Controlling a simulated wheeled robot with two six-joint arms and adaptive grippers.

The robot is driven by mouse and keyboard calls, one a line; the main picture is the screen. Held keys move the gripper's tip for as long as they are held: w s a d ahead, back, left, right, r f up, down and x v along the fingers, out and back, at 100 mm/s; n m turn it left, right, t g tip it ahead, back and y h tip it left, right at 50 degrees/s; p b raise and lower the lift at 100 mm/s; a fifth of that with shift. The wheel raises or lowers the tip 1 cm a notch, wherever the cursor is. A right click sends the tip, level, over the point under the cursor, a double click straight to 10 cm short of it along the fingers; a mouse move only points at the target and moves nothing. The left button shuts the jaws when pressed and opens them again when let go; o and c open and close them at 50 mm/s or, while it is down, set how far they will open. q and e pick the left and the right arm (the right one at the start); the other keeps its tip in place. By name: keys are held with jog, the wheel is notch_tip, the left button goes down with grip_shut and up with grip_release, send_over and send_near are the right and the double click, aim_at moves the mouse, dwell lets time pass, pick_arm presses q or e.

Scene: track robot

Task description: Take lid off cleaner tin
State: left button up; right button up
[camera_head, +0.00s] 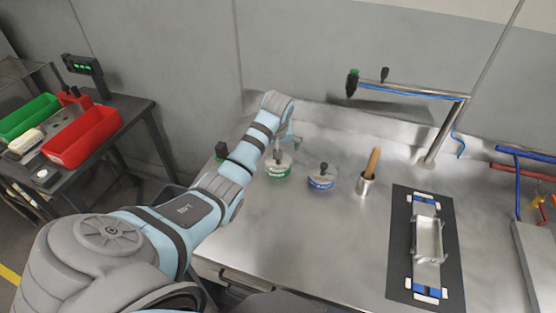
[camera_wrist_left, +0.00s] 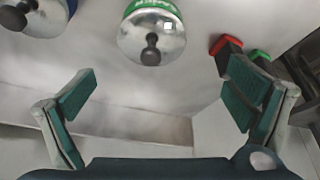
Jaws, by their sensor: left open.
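A green-banded tin (camera_head: 278,169) with a shiny lid and a dark knob stands on the metal bench. The wrist view shows its lid (camera_wrist_left: 152,38) from above, with the knob (camera_wrist_left: 150,52) upright in the middle. A blue-banded tin (camera_head: 321,180) with its own knobbed lid stands to its right; part of it shows in the wrist view (camera_wrist_left: 38,15). The band lettering is too small to read surely. My left gripper (camera_head: 285,146) is open and empty beside the green-banded tin. In the wrist view its fingers (camera_wrist_left: 160,100) are wide apart, with the knob beyond them. My right gripper is out of view.
A bent pipe (camera_head: 430,155) rises behind.

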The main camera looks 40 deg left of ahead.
pick_arm(q)
jog(key=x, duration=0.2)
jog(key=b+x, duration=0.1)
jog(key=x, duration=0.1)
jog(key=w+x, duration=0.1)
jog(key=x, duration=0.1)
jog(key=shift+w+d+f, duration=0.15)
jog(key=shift+d, duration=0.2)
jog(key=shift+c, duration=0.3)
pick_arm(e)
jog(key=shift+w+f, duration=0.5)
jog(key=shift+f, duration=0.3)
pick_arm(q)
jog(key=c, duration=1.7)
